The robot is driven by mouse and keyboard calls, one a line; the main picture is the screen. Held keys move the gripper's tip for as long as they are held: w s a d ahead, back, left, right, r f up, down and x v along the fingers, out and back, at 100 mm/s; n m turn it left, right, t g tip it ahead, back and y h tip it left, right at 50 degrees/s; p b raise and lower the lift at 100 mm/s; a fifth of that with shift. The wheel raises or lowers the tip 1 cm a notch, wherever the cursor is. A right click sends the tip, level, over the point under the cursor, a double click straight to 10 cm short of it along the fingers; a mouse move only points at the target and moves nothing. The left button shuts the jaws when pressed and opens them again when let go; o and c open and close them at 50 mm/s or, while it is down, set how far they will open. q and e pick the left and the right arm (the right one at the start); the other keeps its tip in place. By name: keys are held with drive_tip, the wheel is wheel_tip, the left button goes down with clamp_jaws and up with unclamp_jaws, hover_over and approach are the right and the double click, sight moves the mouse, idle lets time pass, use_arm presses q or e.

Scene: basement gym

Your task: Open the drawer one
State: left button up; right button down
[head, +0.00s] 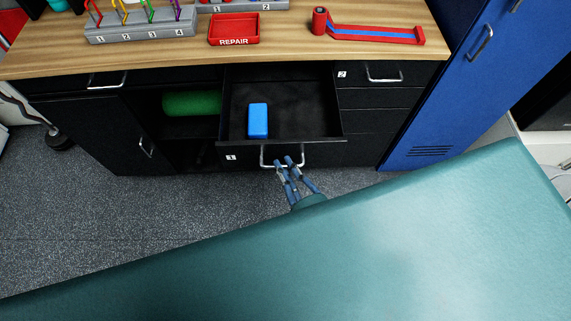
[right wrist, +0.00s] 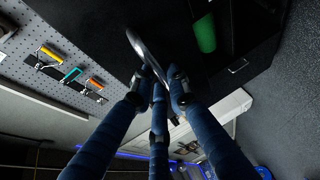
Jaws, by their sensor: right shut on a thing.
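Drawer one (head: 231,157), black and marked "1", stands pulled out from the black cabinet under the wooden worktop. A blue block (head: 258,120) lies in it towards the left. Its silver handle (head: 299,150) is on the drawer front. My right gripper (head: 289,163) is shut on this handle, with blue fingers around the bar. In the right wrist view the fingers (right wrist: 160,92) close on the silver handle (right wrist: 140,48). My left gripper is not in view.
A large teal padded-looking surface (head: 400,230) fills the lower front and hides most of my right arm. A green roll (head: 191,103) lies in the open shelf left of the drawer. A blue locker (head: 440,110) stands right. Speckled floor (head: 90,220) shows at left.

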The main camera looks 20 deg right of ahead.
drive_tip(key=c, duration=1.7)
unclamp_jaws()
drive_tip(key=shift+o, duration=0.2)
drive_tip(key=shift+s, duration=0.2)
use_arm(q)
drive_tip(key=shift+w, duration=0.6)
use_arm(e)
drive_tip(key=v, duration=1.1)
drive_tip(key=shift+s, duration=0.3)
